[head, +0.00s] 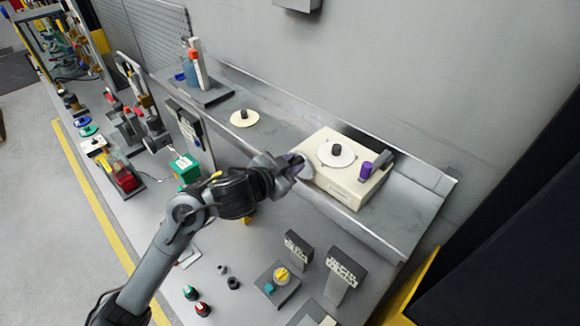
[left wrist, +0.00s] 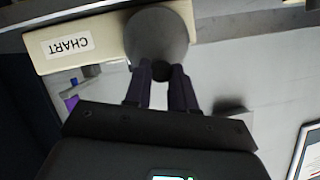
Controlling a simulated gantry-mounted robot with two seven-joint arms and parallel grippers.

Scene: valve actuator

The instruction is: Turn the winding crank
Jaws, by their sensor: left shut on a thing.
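A cream box (head: 350,187) stands on the raised shelf, with a white disc (head: 336,154) and dark knob on top. In the left wrist view the box (left wrist: 103,24) bears an upside-down CHART label (left wrist: 67,45). A grey round disc (left wrist: 157,35) sits on its side, with a small dark knob (left wrist: 163,72) sticking out, which I take as the winding crank. My left gripper (head: 296,167) is at the box's left side. In the left wrist view its fingers (left wrist: 161,80) are shut on the knob. My right gripper is not in view.
A purple cylinder (head: 366,170) stands at the box's right. A cream disc (head: 244,118) lies on the shelf to the left. Below are dark labelled blocks (head: 342,272) and a yellow knob on a grey base (head: 282,275). A green box (head: 186,168) is left of my forearm.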

